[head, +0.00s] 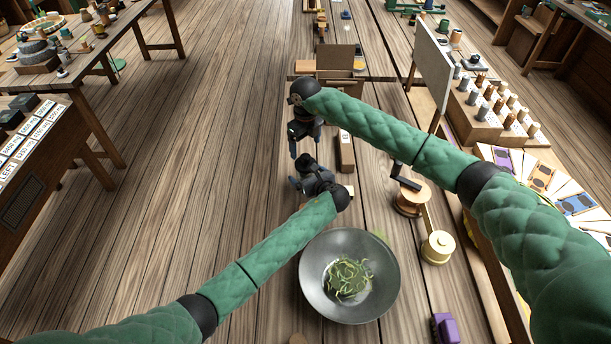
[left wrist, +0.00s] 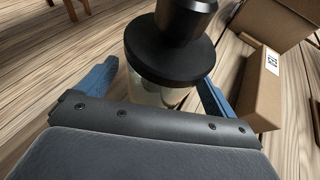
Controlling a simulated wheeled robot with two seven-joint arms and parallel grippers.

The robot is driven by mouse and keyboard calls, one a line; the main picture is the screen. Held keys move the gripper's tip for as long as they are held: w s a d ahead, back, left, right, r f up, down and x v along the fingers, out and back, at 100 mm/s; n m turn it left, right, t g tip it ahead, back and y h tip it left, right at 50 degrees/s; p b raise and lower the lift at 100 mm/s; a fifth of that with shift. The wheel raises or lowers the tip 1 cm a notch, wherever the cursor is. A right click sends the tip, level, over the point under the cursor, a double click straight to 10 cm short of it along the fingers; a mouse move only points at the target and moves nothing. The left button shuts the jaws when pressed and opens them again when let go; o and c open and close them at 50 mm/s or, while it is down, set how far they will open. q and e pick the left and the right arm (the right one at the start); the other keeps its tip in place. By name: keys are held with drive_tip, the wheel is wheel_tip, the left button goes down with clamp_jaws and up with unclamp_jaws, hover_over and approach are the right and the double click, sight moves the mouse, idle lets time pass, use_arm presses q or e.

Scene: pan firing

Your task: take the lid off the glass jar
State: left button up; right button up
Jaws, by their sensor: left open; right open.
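The black lid (left wrist: 168,58), a wide disc with a thick knob, sits on the glass jar (left wrist: 150,96) in the left wrist view. The jar is mostly hidden by the lid and my left gripper. My left gripper (head: 310,181) is open, with its blue fingers on either side of the jar below the lid; I cannot tell whether they touch it. In the head view the lid (head: 307,162) is a small dark shape just beyond the left gripper. My right gripper (head: 305,149) is open and points down close to the lid.
A grey bowl (head: 311,285) with green strands stands at the front of the bench. A narrow brown box (head: 345,152) is right of the grippers; it also shows in the left wrist view (left wrist: 262,92). A wooden spool device (head: 410,197) and a cardboard box (head: 335,58) stand nearby.

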use_arm(q)
drive_tip(key=shift+w+a+f, duration=0.2)
drive_tip(key=shift+w+a, duration=0.1)
drive_tip(key=shift+w, duration=0.2)
drive_tip(key=shift+c, duration=0.4)
